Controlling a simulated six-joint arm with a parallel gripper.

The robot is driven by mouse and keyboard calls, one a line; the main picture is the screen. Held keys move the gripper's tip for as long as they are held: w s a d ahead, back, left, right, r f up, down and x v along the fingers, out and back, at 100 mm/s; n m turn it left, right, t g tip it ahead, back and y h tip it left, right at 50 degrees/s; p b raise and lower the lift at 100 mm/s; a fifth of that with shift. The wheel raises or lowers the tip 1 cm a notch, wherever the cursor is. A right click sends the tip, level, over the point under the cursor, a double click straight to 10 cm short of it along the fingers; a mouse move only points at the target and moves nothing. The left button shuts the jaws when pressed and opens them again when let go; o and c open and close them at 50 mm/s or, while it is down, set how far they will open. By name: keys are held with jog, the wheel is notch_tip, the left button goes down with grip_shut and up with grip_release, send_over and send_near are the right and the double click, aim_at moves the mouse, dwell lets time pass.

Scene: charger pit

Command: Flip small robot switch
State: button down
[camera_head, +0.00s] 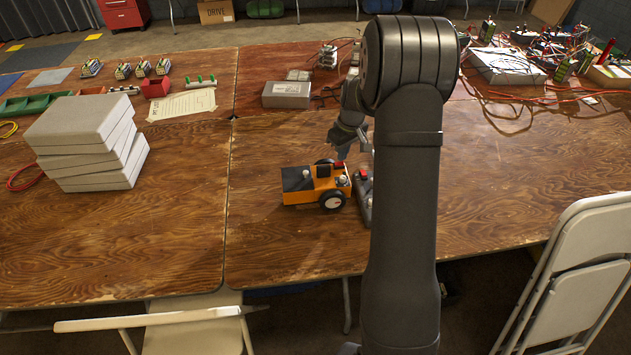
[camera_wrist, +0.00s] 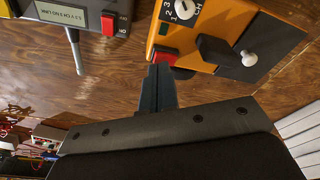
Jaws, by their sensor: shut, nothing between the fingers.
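The small robot (camera_head: 294,197) is orange with a dark top and black wheels, and stands on the wooden table. In the wrist view, its orange body (camera_wrist: 270,22) carries a numbered dial (camera_wrist: 184,8), a red switch (camera_wrist: 165,54) and a white knob (camera_wrist: 249,59). My gripper (camera_head: 342,152) is over the table, just behind the small robot in the head view. In the wrist view, my gripper (camera_wrist: 160,68) is shut and empty, its tips right beside the red switch. I cannot tell whether they touch it. The switch's lower edge is partly hidden by the fingertips.
A dark box (camera_head: 364,212) with its own red switch (camera_wrist: 108,24) stands close beside the small robot. A stack of grey slabs (camera_head: 85,140) is at left, a grey box (camera_head: 287,94) behind. Wires clutter the back right. The table front is clear.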

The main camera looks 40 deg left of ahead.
jog(key=shift+f, duration=0.55)
jog(key=shift+r, duration=3.5)
jog(key=shift+f, duration=0.1)
notch_tip(320, 180, down, 7)
jog(key=shift+r, duration=0.1)
jog(key=shift+r, duration=0.1)
